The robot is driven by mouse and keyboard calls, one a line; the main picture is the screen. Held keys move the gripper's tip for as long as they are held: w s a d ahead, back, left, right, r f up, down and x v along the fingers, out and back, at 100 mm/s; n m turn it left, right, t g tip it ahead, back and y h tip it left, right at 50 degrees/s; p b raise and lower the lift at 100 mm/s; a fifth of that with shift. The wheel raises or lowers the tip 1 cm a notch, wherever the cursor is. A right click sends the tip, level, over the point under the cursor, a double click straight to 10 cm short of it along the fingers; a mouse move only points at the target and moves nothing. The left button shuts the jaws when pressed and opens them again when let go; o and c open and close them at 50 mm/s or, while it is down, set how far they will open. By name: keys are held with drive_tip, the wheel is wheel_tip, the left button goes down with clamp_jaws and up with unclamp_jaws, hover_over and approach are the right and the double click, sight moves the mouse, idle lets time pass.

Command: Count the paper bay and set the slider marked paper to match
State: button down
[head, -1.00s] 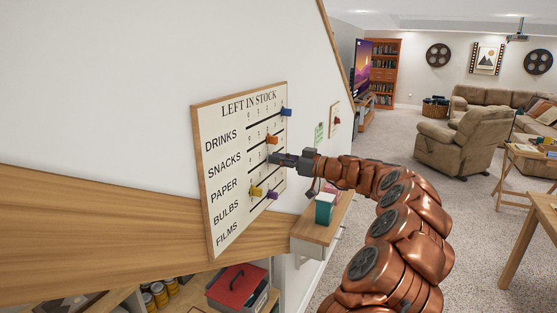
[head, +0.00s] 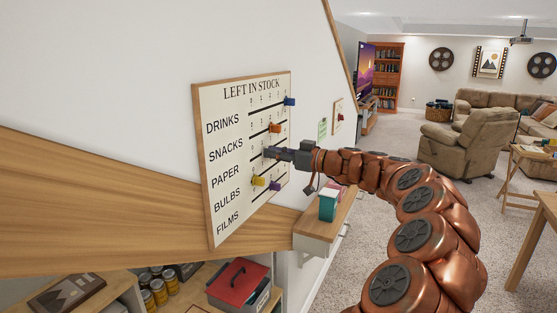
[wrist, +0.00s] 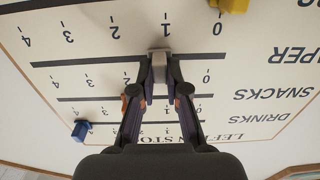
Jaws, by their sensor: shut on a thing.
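The "LEFT IN STOCK" board (head: 235,125) hangs on the white wall, with slots for drinks, snacks, paper, bulbs and films. My gripper (head: 267,152) is at the paper row, shut on a grey slider knob. In the wrist view, upside down, the grey knob (wrist: 158,62) sits between my fingertips on the paper line, between its 0 and 2 marks, around 1; the fingers hide that numeral. I cannot tell which bay is paper.
Other knobs are blue (head: 289,101), orange (head: 274,128), yellow (head: 258,181) and purple (head: 274,186). A small wooden ledge (head: 315,238) with a teal box (head: 327,205) juts out below my arm.

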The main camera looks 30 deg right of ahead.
drive_tip(key=shift+s+a, duration=0.15)
drive_tip(key=shift+a, duration=0.15)
drive_tip(key=c, duration=1.2)
unclamp_jaws()
drive_tip(key=shift+o, duration=0.2)
drive_tip(key=shift+s+d, duration=0.1)
drive_tip(key=shift+s, duration=0.05)
drive_tip(key=v, duration=1.1)
drive_tip(key=shift+s+d, duration=0.25)
drive_tip(key=shift+s, duration=0.1)
